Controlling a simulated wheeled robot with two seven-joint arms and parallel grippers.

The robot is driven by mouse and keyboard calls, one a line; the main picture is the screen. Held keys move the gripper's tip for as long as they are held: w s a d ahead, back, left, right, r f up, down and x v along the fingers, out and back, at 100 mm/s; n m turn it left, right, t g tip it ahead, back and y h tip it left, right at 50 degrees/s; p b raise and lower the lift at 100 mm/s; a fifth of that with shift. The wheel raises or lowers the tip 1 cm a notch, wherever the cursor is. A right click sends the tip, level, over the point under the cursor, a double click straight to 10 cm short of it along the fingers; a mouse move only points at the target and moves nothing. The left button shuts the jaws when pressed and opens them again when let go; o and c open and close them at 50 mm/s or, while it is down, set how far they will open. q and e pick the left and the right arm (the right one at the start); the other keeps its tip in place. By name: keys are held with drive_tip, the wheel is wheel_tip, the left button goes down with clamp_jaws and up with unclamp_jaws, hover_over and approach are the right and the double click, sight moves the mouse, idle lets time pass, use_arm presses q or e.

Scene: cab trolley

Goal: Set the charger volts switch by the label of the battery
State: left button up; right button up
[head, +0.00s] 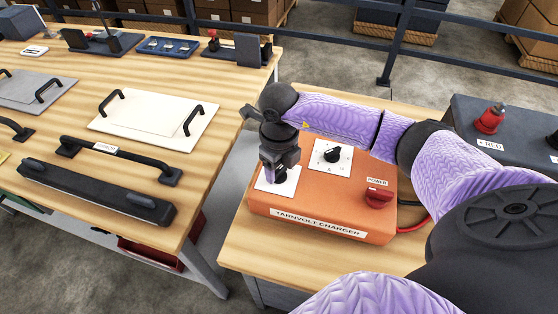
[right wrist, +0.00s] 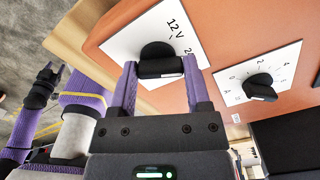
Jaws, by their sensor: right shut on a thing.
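The orange charger (head: 330,225) stands on the right bench, with "TARNVOLT CHARGER" on its front. My right gripper (head: 278,168) reaches down over its left white plate. In the right wrist view the right gripper (right wrist: 160,68) is shut on the black volts knob (right wrist: 157,52). The plate beside it reads "12 V" and a partly hidden mark starting with 2. The knob's pointer direction is hidden. The dark battery (head: 470,122) is at the right, partly behind my arm; no voltage label is readable. My left gripper (right wrist: 45,80) shows small in the right wrist view, its opening unclear.
A second dial (head: 332,155) and a red POWER knob (head: 378,198) are on the charger. A red terminal (head: 490,118) stands on the battery. The left bench (head: 60,135) holds handled plates and a black handled bar (head: 95,190). A gap separates the benches.

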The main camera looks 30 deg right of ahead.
sight(279, 168)
drive_tip(key=shift+m, duration=0.6)
drive_tip(key=o, duration=1.3)
drive_tip(key=shift+r, duration=0.15)
wheel_tip(279, 168, up, 10)
drive_tip(key=shift+f+p, duration=0.1)
drive_tip(key=shift+p, duration=0.9)
